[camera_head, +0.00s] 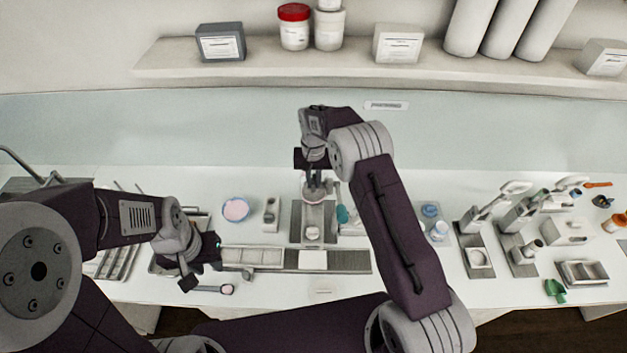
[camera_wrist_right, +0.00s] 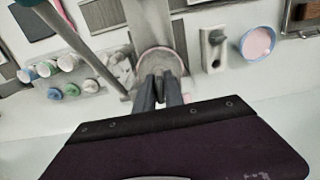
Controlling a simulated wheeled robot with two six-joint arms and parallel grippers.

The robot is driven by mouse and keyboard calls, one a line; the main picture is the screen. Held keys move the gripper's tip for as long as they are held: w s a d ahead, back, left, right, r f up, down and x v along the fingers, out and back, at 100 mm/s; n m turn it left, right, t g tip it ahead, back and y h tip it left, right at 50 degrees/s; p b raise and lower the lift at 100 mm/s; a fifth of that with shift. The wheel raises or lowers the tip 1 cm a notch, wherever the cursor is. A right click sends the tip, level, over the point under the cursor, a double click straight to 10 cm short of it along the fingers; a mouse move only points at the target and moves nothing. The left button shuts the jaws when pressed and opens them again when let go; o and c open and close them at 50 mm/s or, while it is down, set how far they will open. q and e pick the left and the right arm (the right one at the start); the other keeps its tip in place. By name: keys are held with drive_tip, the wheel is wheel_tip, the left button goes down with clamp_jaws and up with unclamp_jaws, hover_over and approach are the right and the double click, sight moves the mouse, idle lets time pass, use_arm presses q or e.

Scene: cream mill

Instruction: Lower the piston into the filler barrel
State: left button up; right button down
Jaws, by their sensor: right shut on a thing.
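My right gripper (camera_head: 313,172) points down over the filler stand (camera_head: 325,236) at the middle of the bench. In the right wrist view its fingers (camera_wrist_right: 159,82) are close together on a part I take to be the piston, mostly hidden between them. A round, grey-rimmed, beige-pink top (camera_wrist_right: 160,62) shows right beyond the fingertips; I take it for the filler barrel, also seen under the gripper in the head view (camera_head: 314,192). I cannot tell whether the piston is inside the rim. My left gripper (camera_head: 203,274) hangs low at the left; its jaws are unclear.
A pink-filled bowl (camera_head: 235,209) and a small grey device (camera_head: 270,213) stand left of the filler. A long grey rail (camera_head: 328,261) lies in front. Blue-capped jars (camera_head: 431,210) and grey machines (camera_head: 476,255) stand to the right. A shelf (camera_head: 180,62) runs above.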

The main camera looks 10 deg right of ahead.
drive_tip(key=shift+f, duration=0.15)
idle(0.3)
drive_tip(key=c, duration=1.3)
unclamp_jaws()
drive_tip(key=shift+c, duration=0.2)
wheel_tip(320, 180, up, 6)
drive_tip(key=p, duration=0.4)
